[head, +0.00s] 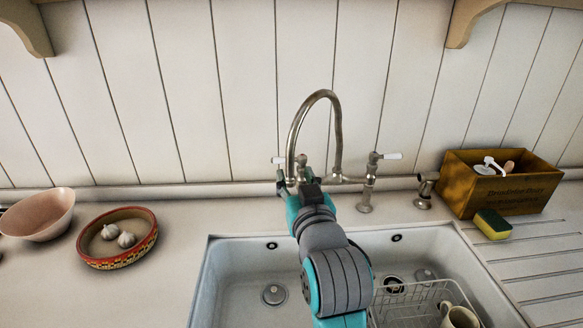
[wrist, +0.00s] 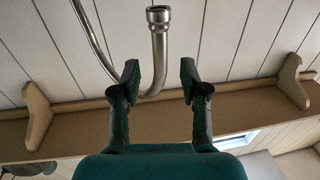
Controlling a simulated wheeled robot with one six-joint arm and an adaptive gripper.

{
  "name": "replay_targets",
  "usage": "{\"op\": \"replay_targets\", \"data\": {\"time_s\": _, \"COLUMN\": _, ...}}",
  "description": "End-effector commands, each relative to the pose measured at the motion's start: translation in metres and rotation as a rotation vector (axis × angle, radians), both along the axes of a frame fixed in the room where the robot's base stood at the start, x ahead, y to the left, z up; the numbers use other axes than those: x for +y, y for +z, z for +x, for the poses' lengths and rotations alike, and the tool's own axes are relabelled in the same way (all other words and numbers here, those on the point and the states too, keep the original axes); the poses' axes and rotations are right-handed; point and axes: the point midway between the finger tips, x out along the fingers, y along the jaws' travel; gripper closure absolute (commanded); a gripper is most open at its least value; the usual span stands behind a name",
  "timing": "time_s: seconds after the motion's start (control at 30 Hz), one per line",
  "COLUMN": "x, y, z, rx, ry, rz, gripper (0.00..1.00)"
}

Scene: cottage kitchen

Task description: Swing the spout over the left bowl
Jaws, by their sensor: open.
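The metal spout (head: 294,138) rises from the bridge tap behind the sink and arches to the left and forward. Its lower end is hidden by my gripper (head: 298,178) in the head view. In the wrist view the spout (wrist: 159,50) and its outlet show between the two fingertips of my gripper (wrist: 159,75). The fingers are open, with gaps on both sides of the pipe. The left bowl (head: 235,285) of the white sink has a round drain. My arm covers the middle of the sink, so the divider is hidden.
The right bowl holds a wire rack (head: 410,300) with a mug (head: 460,318). White-handled tap levers (head: 388,156) flank the spout. A wooden box (head: 505,190) and sponge (head: 492,224) stand right. A garlic dish (head: 118,262) and pink bowl (head: 40,216) stand left.

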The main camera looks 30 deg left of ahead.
Motion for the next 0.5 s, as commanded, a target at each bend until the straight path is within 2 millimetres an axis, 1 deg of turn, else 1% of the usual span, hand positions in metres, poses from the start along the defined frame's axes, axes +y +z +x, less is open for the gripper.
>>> {"op": "replay_targets", "data": {"time_s": 0.03, "x": -0.007, "y": 0.000, "z": -0.009, "rx": -0.002, "ry": 0.000, "rz": 0.001, "gripper": 0.55}}
{"op": "replay_targets", "data": {"time_s": 0.2, "x": -0.025, "y": 0.000, "z": -0.031, "rx": 0.000, "ry": 0.000, "rz": 0.000, "gripper": 0.55}}
{"op": "replay_targets", "data": {"time_s": 0.33, "x": -0.034, "y": 0.000, "z": -0.041, "rx": -0.001, "ry": 0.001, "rz": 0.001, "gripper": 0.55}}
{"op": "replay_targets", "data": {"time_s": 0.5, "x": -0.038, "y": 0.000, "z": -0.047, "rx": 0.000, "ry": 0.001, "rz": 0.000, "gripper": 0.55}}
